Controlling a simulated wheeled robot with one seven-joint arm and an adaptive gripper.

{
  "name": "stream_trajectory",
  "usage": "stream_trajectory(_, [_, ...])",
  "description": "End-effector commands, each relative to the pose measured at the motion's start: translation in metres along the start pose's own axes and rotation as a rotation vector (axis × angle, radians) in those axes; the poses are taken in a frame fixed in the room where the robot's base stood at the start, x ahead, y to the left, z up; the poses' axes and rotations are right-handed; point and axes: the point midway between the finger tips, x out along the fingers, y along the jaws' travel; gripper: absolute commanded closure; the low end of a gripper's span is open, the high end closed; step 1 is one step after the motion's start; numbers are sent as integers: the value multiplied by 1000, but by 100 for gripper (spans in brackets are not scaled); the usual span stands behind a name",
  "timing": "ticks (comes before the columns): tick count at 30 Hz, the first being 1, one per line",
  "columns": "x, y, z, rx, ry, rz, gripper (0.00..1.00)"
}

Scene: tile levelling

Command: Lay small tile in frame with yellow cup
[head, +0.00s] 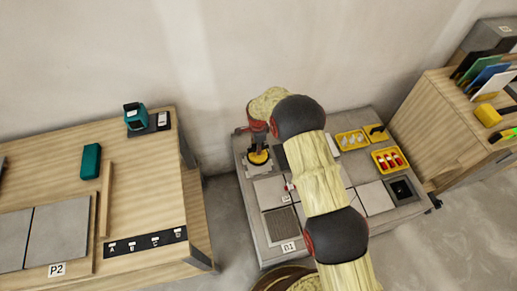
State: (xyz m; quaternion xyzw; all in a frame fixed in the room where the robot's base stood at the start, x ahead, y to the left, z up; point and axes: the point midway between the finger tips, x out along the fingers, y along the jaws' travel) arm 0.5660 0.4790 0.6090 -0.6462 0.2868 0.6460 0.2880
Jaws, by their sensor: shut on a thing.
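My gripper (257,143) is at the left back of the low grey work table (245,222), pointing down. It is shut on the yellow cup (258,157), a round yellow piece with a dark top. Whether a small tile is under the cup is too small to tell. Pale tiles lie on the table: one (270,189) just in front of the cup and another (375,198) at the right. A grey ribbed rectangle (283,226) lies at the front left, above the label P1 (288,247). My arm hides the middle of the table; I cannot clearly make out the frame.
Yellow trays (387,160) with red items and others stand at the table's right back. A dark square (401,188) is at its right. A wooden bench (150,205) with large tiles marked P2 (56,269) stands left, across a floor gap. A wooden cabinet (450,125) stands right.

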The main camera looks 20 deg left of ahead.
Motion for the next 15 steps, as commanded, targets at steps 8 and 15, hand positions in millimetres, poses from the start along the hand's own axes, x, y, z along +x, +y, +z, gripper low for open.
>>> stream_trajectory(8, [20, 1, -1, -1, 0, 2, 100])
stream_trajectory(15, [45, 1, -1, -1, 0, 1, 100])
